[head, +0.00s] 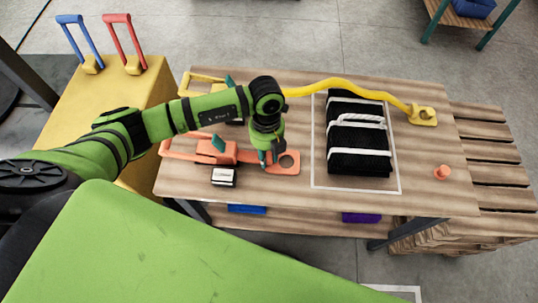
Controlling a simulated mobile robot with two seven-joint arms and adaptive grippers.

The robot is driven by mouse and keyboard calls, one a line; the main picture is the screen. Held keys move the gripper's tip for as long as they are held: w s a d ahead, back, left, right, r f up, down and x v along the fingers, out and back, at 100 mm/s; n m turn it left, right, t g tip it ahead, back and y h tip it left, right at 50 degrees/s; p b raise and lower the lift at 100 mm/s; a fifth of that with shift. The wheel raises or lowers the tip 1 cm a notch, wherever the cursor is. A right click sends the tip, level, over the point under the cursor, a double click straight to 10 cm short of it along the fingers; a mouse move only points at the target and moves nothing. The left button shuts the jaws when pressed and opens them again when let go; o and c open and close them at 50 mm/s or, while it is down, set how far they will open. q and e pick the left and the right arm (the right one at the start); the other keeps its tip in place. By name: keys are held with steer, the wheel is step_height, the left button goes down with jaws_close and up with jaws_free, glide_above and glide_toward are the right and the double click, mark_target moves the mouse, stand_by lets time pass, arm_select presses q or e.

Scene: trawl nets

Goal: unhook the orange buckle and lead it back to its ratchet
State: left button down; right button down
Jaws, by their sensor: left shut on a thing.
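The orange buckle (285,171), a flat plate with a round hole, is low over or on the table at the front left, beside its orange ratchet (216,151). The ratchet has a teal lever and an orange handle frame reaching left. My left gripper (267,158) points down and is shut on the orange buckle at its ratchet-side part, left of the hole. The fingers hide part of the buckle and any strap there. An orange peg (441,172) stands bare at the right of the table. My right gripper is not in view.
A black net bundle (358,150) with white bands lies inside a white outline. A yellow strap (345,83) runs behind it to a yellow buckle (424,117) at the right. A small white-topped box (224,177) sits in front of the orange ratchet. A yellow cabinet (95,110) stands left.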

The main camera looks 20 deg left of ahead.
arm_select(q)
steer(key=shift+r, duration=0.1)
steer(key=c, duration=0.9)
jaws_free()
steer(key=shift+a, duration=0.1)
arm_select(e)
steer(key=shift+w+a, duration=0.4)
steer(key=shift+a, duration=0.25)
arm_select(q)
steer(key=shift+w+r, duration=0.1)
steer(key=shift+r, duration=0.1)
step_height(320, 180, up, 12)
steer(key=w, duration=0.1)
steer(key=shift+a+f, duration=0.25)
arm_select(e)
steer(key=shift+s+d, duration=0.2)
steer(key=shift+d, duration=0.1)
arm_select(q)
steer(key=shift+w, duration=0.1)
